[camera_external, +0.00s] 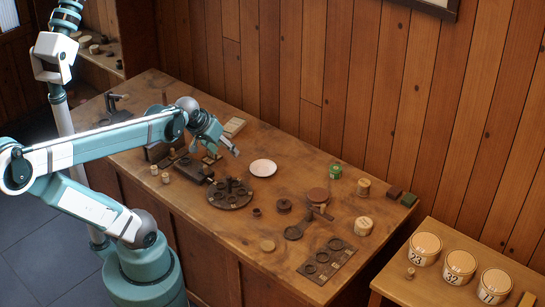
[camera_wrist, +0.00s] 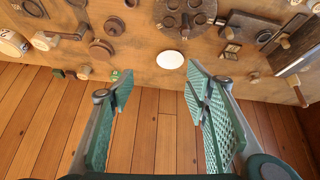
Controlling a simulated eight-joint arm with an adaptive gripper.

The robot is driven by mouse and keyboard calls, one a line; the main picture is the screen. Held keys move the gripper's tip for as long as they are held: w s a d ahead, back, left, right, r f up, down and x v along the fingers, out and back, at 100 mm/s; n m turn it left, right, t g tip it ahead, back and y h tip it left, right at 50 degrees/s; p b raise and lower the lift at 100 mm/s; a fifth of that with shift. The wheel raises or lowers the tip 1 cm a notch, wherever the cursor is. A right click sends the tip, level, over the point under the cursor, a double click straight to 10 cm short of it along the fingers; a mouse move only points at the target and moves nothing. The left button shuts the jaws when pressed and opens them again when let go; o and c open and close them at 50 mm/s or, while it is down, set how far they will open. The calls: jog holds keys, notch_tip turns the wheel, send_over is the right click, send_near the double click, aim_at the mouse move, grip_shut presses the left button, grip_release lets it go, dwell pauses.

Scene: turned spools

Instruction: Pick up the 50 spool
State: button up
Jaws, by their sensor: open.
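I cannot read a 50 for certain on any spool. My gripper (camera_external: 223,152) is above the table's left part, left of the white plate (camera_external: 263,168). In the wrist view my gripper (camera_wrist: 160,88) is open and empty.
A dark round tray (camera_external: 231,201) with several cups lies near the front edge. A board with rings (camera_external: 327,261) lies at the right front. Numbered tubs (camera_external: 461,266) stand on a side table. A wooden wall (camera_external: 340,90) closes off the back.

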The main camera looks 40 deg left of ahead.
jog(key=w+a+n+g+p, duration=0.3)
jog(key=w+a+n, duration=0.7)
jog(key=w+a, duration=1.25)
jog(key=w+a+f+n+g, duration=0.1)
jog(key=w+a+f+n, duration=0.1)
jog(key=a+f, duration=0.4)
jog(key=w+a+f+n+g, duration=0.1)
jog(key=w+a+f+n, duration=0.2)
jog(key=a+f, duration=0.4)
jog(key=w+a+f+n+g, duration=0.1)
jog(key=w+a+f+n, duration=0.2)
jog(key=a+f, duration=0.4)
jog(key=shift+w+a+n+g+p, duration=0.15)
jog(key=shift+a+n+g+p, duration=0.15)
jog(key=shift+a, duration=3.8)
jog(key=shift+a+f, duration=0.2)
jog(key=shift+f, duration=0.1)
jog(key=shift+f, duration=1.2)
jog(key=shift+f, duration=0.1)
